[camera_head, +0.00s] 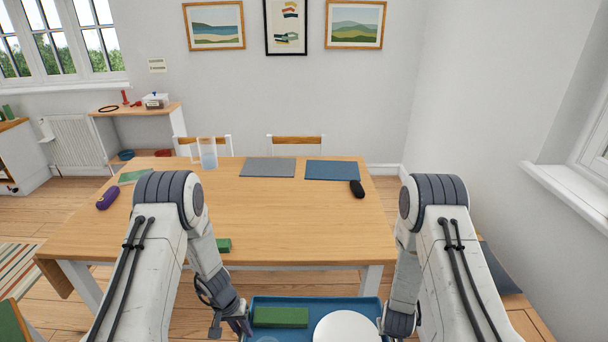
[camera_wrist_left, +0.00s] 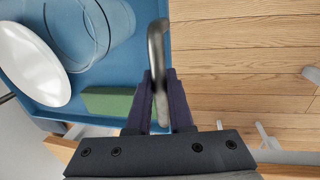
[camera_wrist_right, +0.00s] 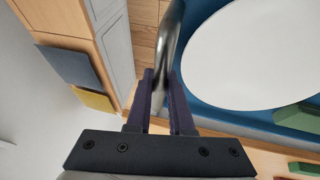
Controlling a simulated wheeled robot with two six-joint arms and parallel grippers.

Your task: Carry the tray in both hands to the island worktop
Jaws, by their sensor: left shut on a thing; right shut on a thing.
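The blue tray (camera_head: 317,302) is in front of me at the bottom of the head view, off the near edge of the dining table. It carries a green block (camera_head: 280,317), a white plate (camera_head: 346,328) and a clear glass vessel (camera_wrist_left: 98,28), seen best in the left wrist view. My left gripper (camera_head: 238,327) is shut on a metal tray handle (camera_wrist_left: 158,50). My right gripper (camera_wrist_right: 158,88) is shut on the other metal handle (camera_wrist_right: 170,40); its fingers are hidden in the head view. The tray's near side is cut off. I cannot make out the island worktop.
The wooden dining table (camera_head: 290,220) stands just beyond the tray. A wall and window sill (camera_head: 570,190) are at right.

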